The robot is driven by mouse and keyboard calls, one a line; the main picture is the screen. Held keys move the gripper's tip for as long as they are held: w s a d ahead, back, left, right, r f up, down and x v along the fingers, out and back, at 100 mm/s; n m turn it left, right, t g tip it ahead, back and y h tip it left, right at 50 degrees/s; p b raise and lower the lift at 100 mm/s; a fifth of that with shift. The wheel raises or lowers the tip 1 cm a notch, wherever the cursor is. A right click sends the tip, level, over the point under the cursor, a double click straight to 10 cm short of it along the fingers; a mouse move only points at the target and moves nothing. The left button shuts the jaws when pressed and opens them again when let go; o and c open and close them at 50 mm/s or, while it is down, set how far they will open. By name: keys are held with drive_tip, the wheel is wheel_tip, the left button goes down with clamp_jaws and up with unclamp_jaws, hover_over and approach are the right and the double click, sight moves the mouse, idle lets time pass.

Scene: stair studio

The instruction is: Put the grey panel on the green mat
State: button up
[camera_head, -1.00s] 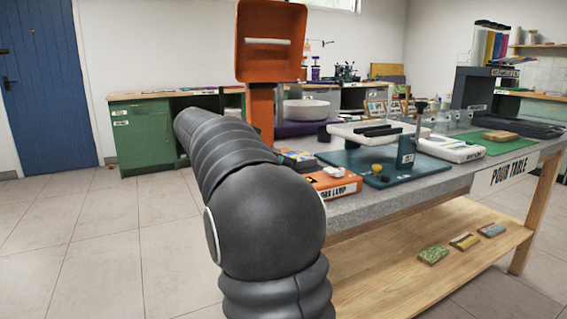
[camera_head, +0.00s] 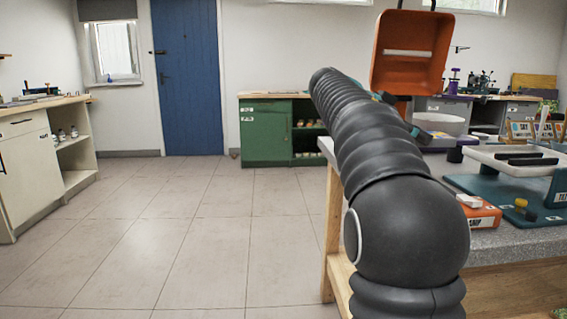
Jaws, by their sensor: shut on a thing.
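My arm crosses the picture from the bottom centre-right to the upper middle. My gripper is not clearly in view; the far end of the arm hides that region. No grey panel can be made out in the body camera view. The green mat is outside this view. Small dark and teal pieces show beside the upper arm, too small to identify.
The grey table top (camera_head: 490,241) is at right. On it are a teal board (camera_head: 480,185), a white tray (camera_head: 482,154) and an orange box (camera_head: 484,218). Open tiled floor (camera_head: 190,240) lies left, before a green cabinet (camera_head: 264,135).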

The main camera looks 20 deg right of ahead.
wheel_tip(320, 180, down, 9)
drive_tip(key=shift+f+b, duration=0.15)
drive_tip(key=shift+b, duration=0.65)
drive_tip(key=v, duration=0.4)
drive_tip(key=shift+s+a+f, duration=0.1)
drive_tip(key=shift+a+f, duration=0.05)
drive_tip(key=shift+f, duration=0.2)
drive_tip(key=shift+c, duration=0.7)
drive_tip(key=shift+v, duration=0.8)
drive_tip(key=shift+s, duration=0.2)
